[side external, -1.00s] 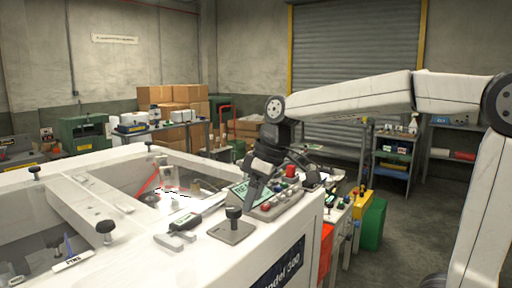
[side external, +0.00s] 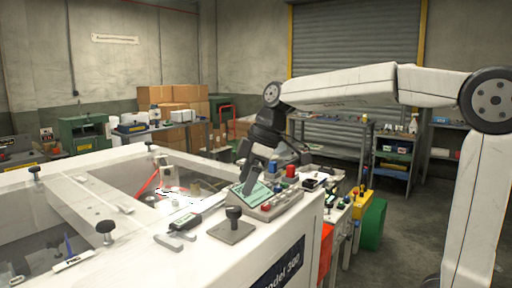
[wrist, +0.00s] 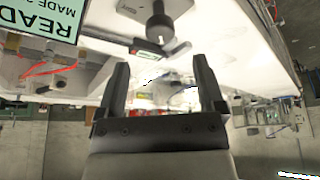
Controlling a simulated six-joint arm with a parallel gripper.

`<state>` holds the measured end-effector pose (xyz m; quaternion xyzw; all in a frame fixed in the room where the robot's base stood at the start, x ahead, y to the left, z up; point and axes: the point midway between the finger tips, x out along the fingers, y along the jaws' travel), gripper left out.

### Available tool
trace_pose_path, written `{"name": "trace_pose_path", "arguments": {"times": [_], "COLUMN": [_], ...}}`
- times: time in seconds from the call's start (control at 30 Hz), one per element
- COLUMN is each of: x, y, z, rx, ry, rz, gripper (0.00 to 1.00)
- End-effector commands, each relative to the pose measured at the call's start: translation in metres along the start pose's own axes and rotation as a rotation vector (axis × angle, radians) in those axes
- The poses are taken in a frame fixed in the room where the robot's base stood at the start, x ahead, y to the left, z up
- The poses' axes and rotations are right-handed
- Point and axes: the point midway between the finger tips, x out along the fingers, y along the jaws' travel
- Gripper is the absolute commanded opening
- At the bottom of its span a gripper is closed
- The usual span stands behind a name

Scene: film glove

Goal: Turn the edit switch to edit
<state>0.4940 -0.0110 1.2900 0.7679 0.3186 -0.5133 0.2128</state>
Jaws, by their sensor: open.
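The control box (side external: 266,208) sits on the near right corner of the white machine (side external: 180,255). It has a pale green display (side external: 257,194), also large and upside down at the left edge of the wrist view (wrist: 45,18), where "READ" and "MADE" show. Red and blue knobs or buttons stand along its back. I cannot pick out the edit switch or its setting. My gripper (wrist: 162,82) is open and empty, with nothing between its fingers in the wrist view. In the side view it hangs tilted just over the display end of the box; contact cannot be told.
A black knob on a grey plate (side external: 232,231) stands in front of the box. A small dark device (side external: 185,221) lies left of it. The machine's sunken bay opens to the left. A crowded side bench (side external: 335,190) lies to the right.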

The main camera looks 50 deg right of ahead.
Motion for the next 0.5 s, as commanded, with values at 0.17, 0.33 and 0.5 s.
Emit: {"name": "trace_pose_path", "arguments": {"times": [0.17, 0.33, 0.5], "x": [0.021, 0.042, 0.058], "y": [0.0, -0.001, -0.001], "z": [0.0, 0.0, 0.0], "rx": [0.0, 0.001, 0.001], "ry": [-0.001, -0.001, -0.001], "rz": [-0.002, -0.002, -0.002], "gripper": [0.88, 0.88, 0.88]}}
